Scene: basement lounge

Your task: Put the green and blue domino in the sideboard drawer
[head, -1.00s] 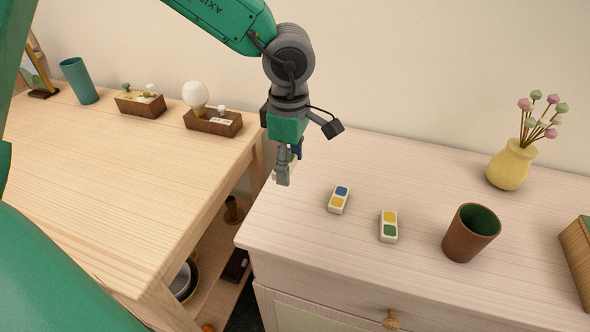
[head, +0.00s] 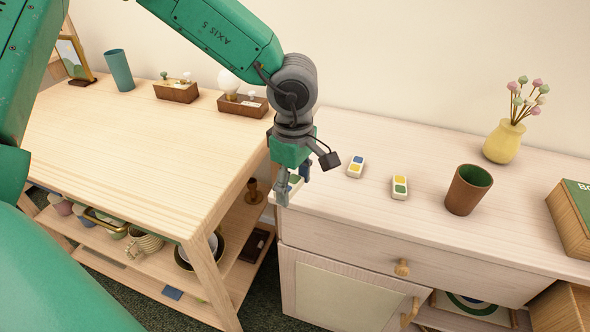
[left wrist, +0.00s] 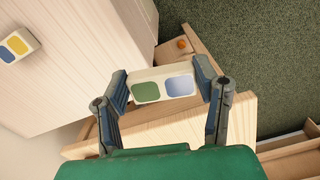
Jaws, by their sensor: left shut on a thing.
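My left gripper (head: 290,192) is shut on the green and blue domino (left wrist: 163,88), a white tile with one green and one blue square. In the left wrist view its fingers grip the tile's two ends. In the head view the domino (head: 295,183) is partly hidden by the fingers, by the left edge of the sideboard (head: 330,212). The sideboard drawer (head: 345,236), with a round wooden knob (head: 401,268), looks shut. My right gripper is not in view.
On the sideboard stand a blue and yellow domino (head: 356,166), a yellow and green domino (head: 400,187), a brown cup (head: 467,191), a yellow vase (head: 503,143) and a green-topped box (head: 570,218). A wooden table (head: 130,160) stands at the left. The sideboard's front top is clear.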

